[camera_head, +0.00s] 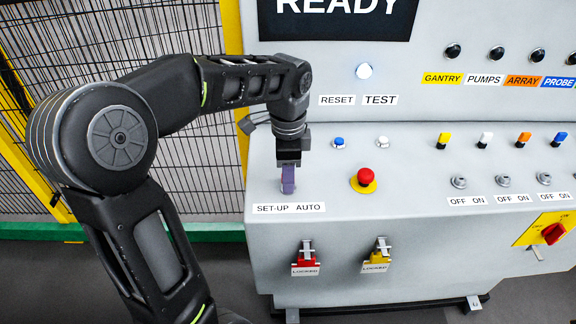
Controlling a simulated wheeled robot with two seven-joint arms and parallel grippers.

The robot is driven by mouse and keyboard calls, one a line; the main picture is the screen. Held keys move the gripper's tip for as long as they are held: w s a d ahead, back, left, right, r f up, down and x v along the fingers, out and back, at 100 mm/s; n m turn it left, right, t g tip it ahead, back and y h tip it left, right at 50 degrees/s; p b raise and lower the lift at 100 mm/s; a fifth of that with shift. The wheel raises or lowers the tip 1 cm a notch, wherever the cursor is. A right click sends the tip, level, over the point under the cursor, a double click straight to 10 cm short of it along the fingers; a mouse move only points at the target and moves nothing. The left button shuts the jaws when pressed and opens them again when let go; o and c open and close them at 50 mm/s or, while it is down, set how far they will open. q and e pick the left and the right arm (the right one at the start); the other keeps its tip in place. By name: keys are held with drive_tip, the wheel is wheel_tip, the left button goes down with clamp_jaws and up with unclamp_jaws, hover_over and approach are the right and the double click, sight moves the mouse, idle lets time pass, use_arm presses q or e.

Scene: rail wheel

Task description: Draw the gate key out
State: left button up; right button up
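My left gripper (288,168) points down at the desk of the grey console (330,215), just above the SET-UP / AUTO label (289,208). A narrow purple piece (288,182) stands upright directly under the gripper's dark body. I cannot tell whether it is a key between the fingers or part of the fingertips. The selector at this spot is hidden. No part in view is labelled as the gate key. A red lock (305,259) and a yellow lock (378,257) with silver upright parts and tags sit on the front face. My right gripper is not in view.
A red emergency button (367,175) on a yellow base stands right of the gripper. Several key switches and coloured buttons line the desk at right. A red rotary switch (553,234) is at far right. A mesh fence (200,130) stands at left.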

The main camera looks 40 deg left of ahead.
use_arm(q)
clamp_jaws()
idle(0.4)
idle(0.4)
idle(1.4)
